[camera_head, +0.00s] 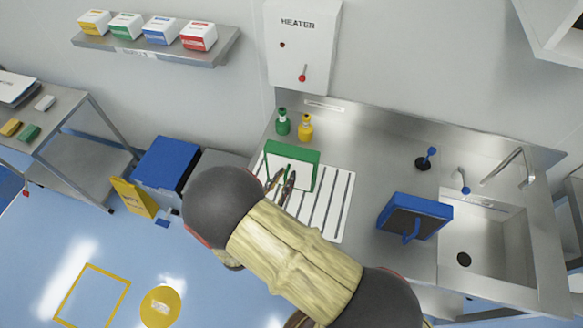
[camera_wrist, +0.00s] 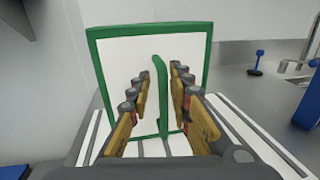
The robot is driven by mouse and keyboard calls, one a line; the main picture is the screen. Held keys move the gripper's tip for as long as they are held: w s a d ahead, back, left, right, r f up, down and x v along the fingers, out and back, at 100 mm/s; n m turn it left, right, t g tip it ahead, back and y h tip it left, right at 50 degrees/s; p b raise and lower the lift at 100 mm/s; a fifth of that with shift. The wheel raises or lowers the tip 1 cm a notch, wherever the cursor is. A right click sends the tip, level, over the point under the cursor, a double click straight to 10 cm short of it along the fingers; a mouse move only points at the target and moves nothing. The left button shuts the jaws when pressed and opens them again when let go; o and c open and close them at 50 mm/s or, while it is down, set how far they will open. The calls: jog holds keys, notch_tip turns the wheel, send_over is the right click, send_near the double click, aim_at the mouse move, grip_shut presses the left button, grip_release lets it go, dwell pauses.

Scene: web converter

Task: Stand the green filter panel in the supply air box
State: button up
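The green filter panel (camera_head: 295,154) has a green frame, a white face and a green bar handle. It stands upright on the white slatted rack on the steel counter. In the wrist view, the panel (camera_wrist: 112,62) faces me and its handle (camera_wrist: 161,98) runs up the middle. My gripper (camera_head: 281,186) is at the panel's front. Its fingers (camera_wrist: 160,78) are spread on either side of the handle, with a visible gap on both sides. I cannot tell which thing is the supply air box.
A blue-framed unit with a dark face and handle (camera_head: 412,216) sits on the counter beside the sink (camera_head: 485,245). Green (camera_head: 283,122) and yellow (camera_head: 305,127) bottles stand behind the panel, below the heater box (camera_head: 302,45). A blue bin (camera_head: 166,164) stands left of the counter.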

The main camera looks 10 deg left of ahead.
grip_shut()
jog(key=shift+r, duration=0.15)
dwell(0.5)
